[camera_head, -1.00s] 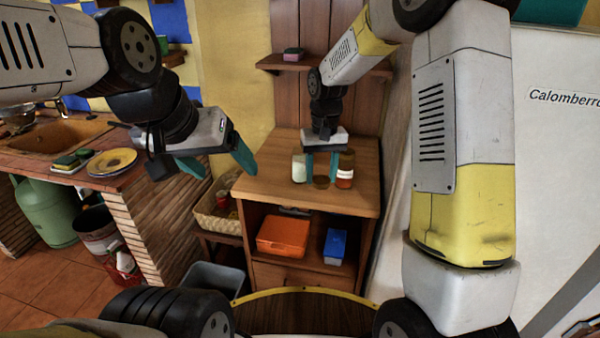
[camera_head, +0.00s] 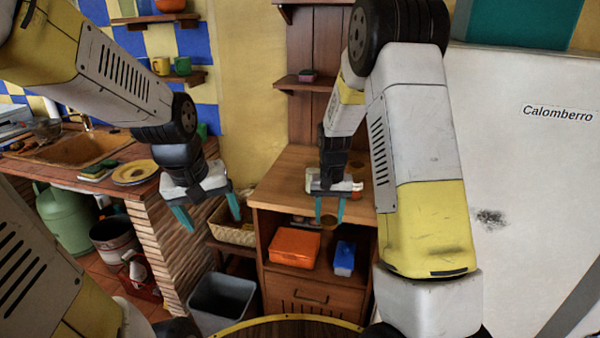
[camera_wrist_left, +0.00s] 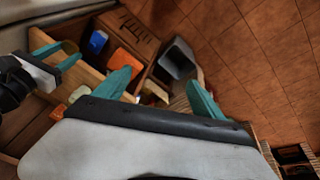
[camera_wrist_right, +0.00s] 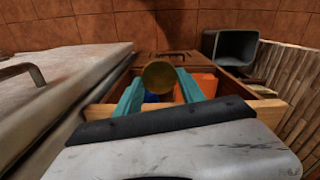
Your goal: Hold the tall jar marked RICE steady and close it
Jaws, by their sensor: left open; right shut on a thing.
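My right gripper (camera_head: 329,217) is shut on a round brownish-gold lid (camera_wrist_right: 158,75), held between its two teal fingertips. It hangs over the front part of the wooden cabinet top (camera_head: 275,190). A brown jar (camera_head: 354,170) shows only partly behind the right gripper and arm; a pale jar seen earlier is mostly hidden. No RICE marking can be read, so I cannot tell which jar is the tall one. My left gripper (camera_head: 208,212) is open and empty, left of the cabinet and apart from the jars. The left wrist view also shows the right gripper (camera_wrist_left: 62,53).
An orange box (camera_head: 295,246) and a blue box (camera_head: 343,258) sit on the cabinet's open shelf. A wicker basket (camera_head: 240,234) and a grey bin (camera_head: 222,300) stand left of it. A brick counter (camera_head: 180,235) stands at left.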

